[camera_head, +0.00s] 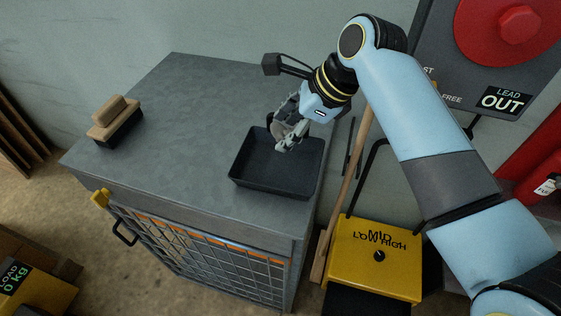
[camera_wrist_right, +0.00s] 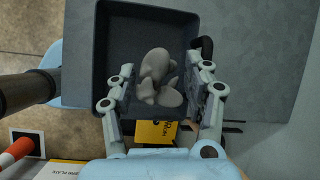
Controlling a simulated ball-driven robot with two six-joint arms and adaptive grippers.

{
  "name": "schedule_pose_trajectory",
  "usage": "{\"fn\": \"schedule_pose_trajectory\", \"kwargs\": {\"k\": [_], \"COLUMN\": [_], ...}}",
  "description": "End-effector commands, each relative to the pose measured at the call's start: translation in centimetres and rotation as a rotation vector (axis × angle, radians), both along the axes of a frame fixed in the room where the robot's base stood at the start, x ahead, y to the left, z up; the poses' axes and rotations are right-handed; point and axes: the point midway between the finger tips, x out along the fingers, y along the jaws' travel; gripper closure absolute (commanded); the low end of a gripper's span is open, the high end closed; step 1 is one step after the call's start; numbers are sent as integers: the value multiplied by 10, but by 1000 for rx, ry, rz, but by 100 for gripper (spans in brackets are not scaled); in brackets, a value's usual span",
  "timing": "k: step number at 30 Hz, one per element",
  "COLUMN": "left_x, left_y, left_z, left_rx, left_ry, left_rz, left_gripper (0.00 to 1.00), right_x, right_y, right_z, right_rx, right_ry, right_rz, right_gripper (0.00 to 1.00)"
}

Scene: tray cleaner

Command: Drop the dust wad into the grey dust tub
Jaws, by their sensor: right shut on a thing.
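The dust wad (camera_wrist_right: 157,80) is a lumpy grey clump between the fingers of my right gripper (camera_wrist_right: 160,88) in the wrist view. The right gripper (camera_head: 288,134) is shut on it and points down over the far part of the grey dust tub (camera_head: 262,182) in the head view. The tub is a dark, shallow, open rectangular tray near the right edge of the cabinet top. It also shows behind the wad in the wrist view (camera_wrist_right: 115,50). The wad's height above the tub floor is hard to tell. My left gripper is not in view.
A wooden-handled brush (camera_head: 116,122) stands at the left of the grey cabinet top (camera_head: 190,120). The top between brush and tub is clear. A wooden pole (camera_head: 345,195) leans by the cabinet's right side, near a yellow box (camera_head: 375,260).

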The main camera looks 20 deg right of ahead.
Motion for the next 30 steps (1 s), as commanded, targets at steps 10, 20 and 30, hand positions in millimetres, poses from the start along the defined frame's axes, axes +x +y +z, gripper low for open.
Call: {"fn": "schedule_pose_trajectory", "kwargs": {"k": [10,20,30], "left_x": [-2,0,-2], "left_y": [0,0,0], "left_z": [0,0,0], "left_rx": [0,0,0], "left_ry": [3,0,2], "left_rz": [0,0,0], "left_gripper": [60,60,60], "right_x": [0,0,-12], "right_y": [0,0,-15], "right_z": [-1,-1,31], "right_rx": [0,0,-3], "right_ry": [0,0,-5], "right_rz": [0,0,0], "right_gripper": [40,22,22]}}
